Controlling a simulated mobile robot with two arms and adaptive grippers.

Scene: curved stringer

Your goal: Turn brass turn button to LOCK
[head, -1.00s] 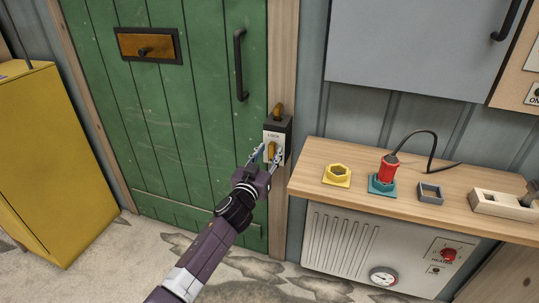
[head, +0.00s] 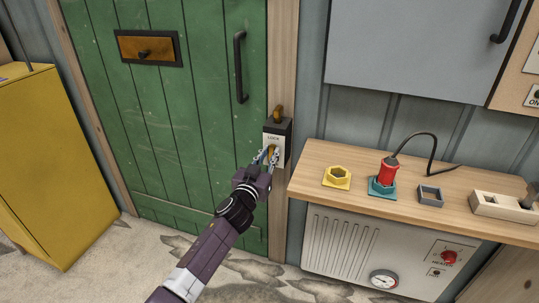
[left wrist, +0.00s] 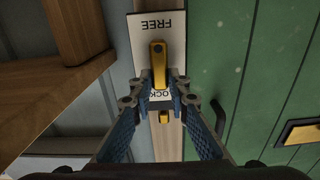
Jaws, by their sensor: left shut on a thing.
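The brass turn button (left wrist: 158,62) stands out from a white plate (left wrist: 143,30) on a dark box by the green door. In the left wrist view the plate appears upside down, reading FREE at the top and LOCK lower, partly hidden by the fingers. The button lies lengthwise along the plate between the two words. My left gripper (left wrist: 161,94) is shut on the button's end nearer LOCK, one finger at each side. In the head view my left gripper (head: 269,156) covers the lower plate and most of the button. My right gripper is not in view.
The green door (head: 190,110) has a black handle (head: 240,65). A wooden shelf (head: 320,200) to the right holds a yellow socket (head: 337,178) and a red plug (head: 388,171). A yellow cabinet (head: 45,170) stands at left. A brass piece (head: 278,112) tops the lock box.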

